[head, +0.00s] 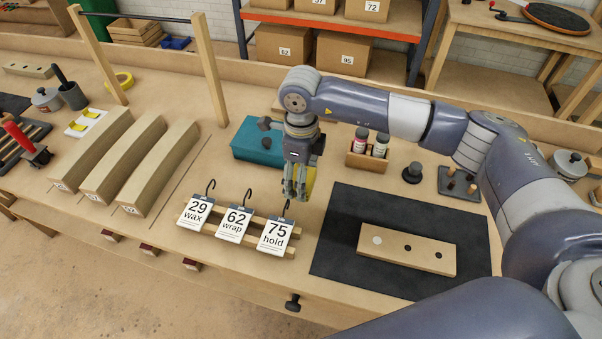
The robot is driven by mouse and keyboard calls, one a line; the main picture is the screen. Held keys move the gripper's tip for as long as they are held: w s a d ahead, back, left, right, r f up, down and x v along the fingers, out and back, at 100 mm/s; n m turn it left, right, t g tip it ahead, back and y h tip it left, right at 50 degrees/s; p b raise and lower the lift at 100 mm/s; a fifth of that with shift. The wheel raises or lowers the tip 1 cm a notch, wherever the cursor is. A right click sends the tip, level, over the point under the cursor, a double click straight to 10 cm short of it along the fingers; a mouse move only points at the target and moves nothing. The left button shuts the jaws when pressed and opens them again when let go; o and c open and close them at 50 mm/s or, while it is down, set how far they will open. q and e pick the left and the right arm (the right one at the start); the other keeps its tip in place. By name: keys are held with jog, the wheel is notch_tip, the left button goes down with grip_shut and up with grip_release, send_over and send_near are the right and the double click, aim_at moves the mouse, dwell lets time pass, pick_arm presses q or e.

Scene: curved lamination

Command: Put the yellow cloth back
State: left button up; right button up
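My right gripper (297,184) hangs fingers down above the table, just behind and right of the hooked number cards. A small yellow patch, apparently the yellow cloth (310,183), shows at its fingers, which look closed on it; most of the cloth is hidden. A white tray (76,130) with yellow pieces (91,113) lies at the left, far from the gripper. My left gripper is not in view.
Three cards, 29 wax (195,213), 62 wrap (234,224) and 75 hold (275,237), stand in front. A teal box (258,148) is behind the gripper. A dark mat (340,255) bears a wooden block (407,249). Curved wooden forms (160,168) and a post frame (205,62) stand left.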

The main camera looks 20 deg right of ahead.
jog(key=shift+f+b, duration=0.55)
jog(key=o, duration=1)
jog(key=shift+r, duration=0.1)
jog(key=shift+r+p, duration=0.6)
jog(key=shift+p, duration=0.1)
notch_tip(320, 180, up, 12)
jog(key=b, duration=0.2)
jog(key=shift+b, duration=0.35)
